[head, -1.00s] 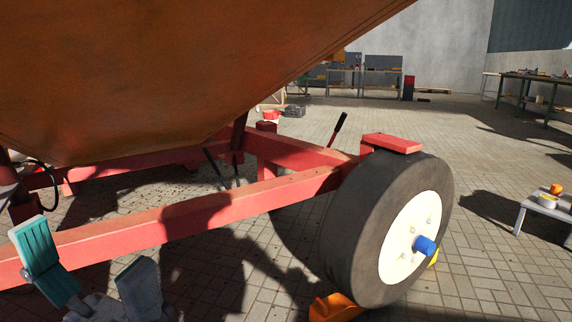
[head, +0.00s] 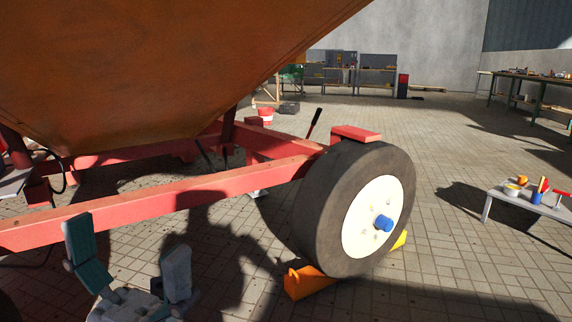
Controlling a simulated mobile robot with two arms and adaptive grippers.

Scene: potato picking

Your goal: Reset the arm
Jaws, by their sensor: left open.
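My left gripper (head: 132,268) is at the bottom left of the head view. Its two teal-grey fingers point up and stand wide apart, with nothing between them. It is in front of the red frame beam (head: 165,203) of a trailer-like machine, and I cannot tell the gap to it. My right gripper is not in view.
A large orange-brown hopper (head: 150,70) hangs over the red frame. A low grey table (head: 525,200) with small items is at right. Paved floor between is clear.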

